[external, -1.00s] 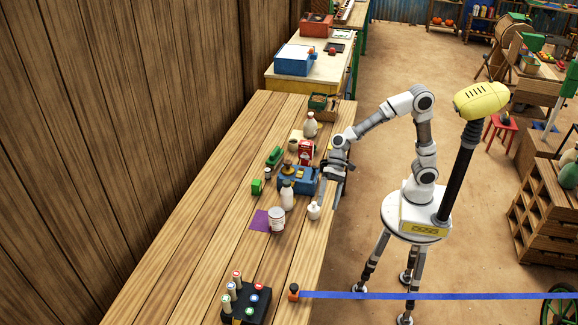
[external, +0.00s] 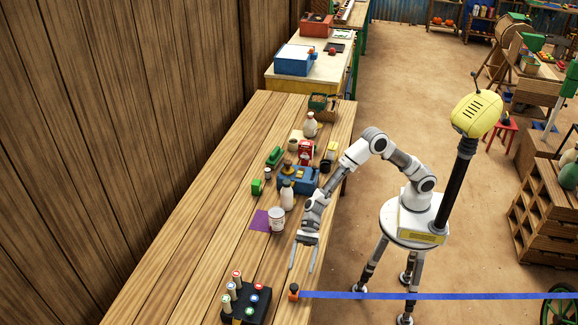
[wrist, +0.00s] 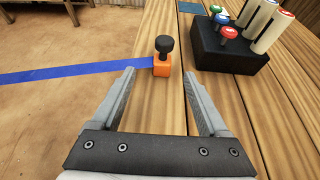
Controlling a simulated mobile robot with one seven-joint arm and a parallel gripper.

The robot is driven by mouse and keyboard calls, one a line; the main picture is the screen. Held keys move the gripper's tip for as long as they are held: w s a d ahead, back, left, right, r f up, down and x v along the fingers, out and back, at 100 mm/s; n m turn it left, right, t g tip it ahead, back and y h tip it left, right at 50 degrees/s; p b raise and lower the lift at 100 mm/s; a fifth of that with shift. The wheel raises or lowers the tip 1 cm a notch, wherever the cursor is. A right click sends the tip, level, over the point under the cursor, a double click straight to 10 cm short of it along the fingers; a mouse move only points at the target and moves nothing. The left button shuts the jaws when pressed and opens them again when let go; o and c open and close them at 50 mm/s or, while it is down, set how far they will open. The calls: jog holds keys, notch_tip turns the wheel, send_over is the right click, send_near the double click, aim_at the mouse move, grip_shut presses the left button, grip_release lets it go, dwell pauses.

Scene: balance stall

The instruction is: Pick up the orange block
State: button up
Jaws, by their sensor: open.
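The orange block (external: 293,295) sits on the wooden table near its right edge, with a black knob on top. A blue strap runs from it to the right. In the wrist view the orange block (wrist: 162,68) lies ahead of the fingertips, a little right of the middle between them. My gripper (external: 302,269) is open and empty, above the table edge and short of the block. Its two fingers also show in the wrist view (wrist: 157,73), spread apart.
A black holder (external: 246,302) with several coloured-top pegs stands left of the block; it also shows at the upper right of the wrist view (wrist: 228,55). The blue strap (external: 430,295) stretches across the open floor.

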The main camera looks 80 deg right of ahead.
aim_at(294, 293)
jog(key=x, duration=0.5)
jog(key=shift+a+f+b, duration=0.2)
jog(key=shift+a+b, duration=0.1)
jog(key=shift+b, duration=0.1)
jog(key=x, duration=0.2)
jog(key=b+x, duration=0.1)
jog(key=x, duration=0.1)
jog(key=shift+w+f, duration=0.2)
jog(key=shift+f, duration=0.15)
jog(key=shift+a+f, duration=0.1)
jog(key=shift+a, duration=0.3)
grip_shut()
